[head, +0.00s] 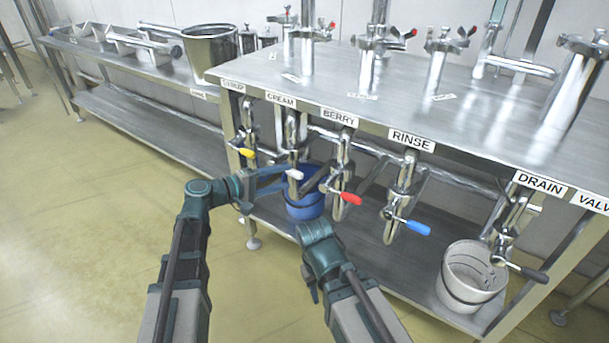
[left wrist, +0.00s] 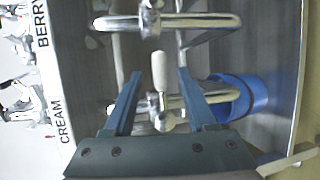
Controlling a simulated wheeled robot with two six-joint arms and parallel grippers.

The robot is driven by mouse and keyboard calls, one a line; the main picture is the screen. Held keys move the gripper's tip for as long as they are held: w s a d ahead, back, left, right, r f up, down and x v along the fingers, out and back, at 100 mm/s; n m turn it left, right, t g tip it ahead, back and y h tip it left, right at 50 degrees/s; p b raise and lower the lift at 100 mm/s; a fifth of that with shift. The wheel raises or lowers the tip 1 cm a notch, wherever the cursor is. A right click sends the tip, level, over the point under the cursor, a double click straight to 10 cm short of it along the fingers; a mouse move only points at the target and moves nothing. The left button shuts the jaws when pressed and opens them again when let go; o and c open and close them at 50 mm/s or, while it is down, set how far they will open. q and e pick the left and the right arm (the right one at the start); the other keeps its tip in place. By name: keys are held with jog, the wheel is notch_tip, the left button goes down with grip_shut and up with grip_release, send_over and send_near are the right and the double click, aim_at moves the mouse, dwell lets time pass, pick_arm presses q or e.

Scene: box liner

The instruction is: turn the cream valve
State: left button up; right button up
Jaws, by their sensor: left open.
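The cream valve has a white handle (head: 295,174) on its metal pipe, below the CREAM label (head: 281,100) on the bench edge. In the left wrist view the white handle (left wrist: 159,70) shows between the fingertips, with a gap on each side. My left gripper (head: 285,178) is open at the handle, its fingers pointing right. I cannot tell whether the handle is deep between the fingers or just beyond them. My right gripper (head: 318,238) is lower, in front of the bench; its fingers are not clearly visible, so its opening cannot be told.
A yellow handle (head: 246,153) is left of the cream valve; red (head: 350,198), blue (head: 418,228) and black (head: 528,273) handles are to the right. A blue bucket (head: 304,206) stands below the cream valve, a white bucket (head: 470,277) under the drain. The floor at left is clear.

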pick_arm(q)
jog(key=b+x, duration=0.1)
jog(key=x, duration=0.7)
jog(key=shift+a, duration=0.1)
grip_shut()
dwell(1.2)
